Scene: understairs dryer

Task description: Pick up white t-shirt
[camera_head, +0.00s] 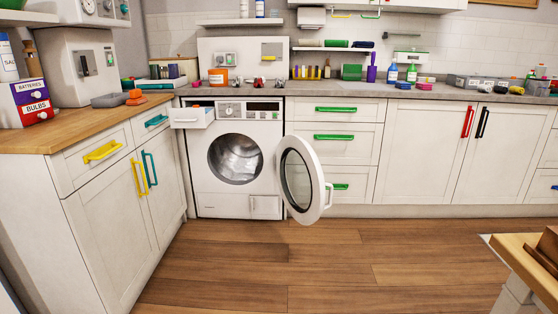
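The machine's small top-left drawer (192,117) is pulled out. Neither of my grippers is in view.
A wooden-topped cabinet (75,131) with yellow and teal handles stands on the left. White drawers and cupboards (418,150) line the back right. A wooden table corner (520,262) juts in at lower right. The wooden floor (300,268) between is clear.

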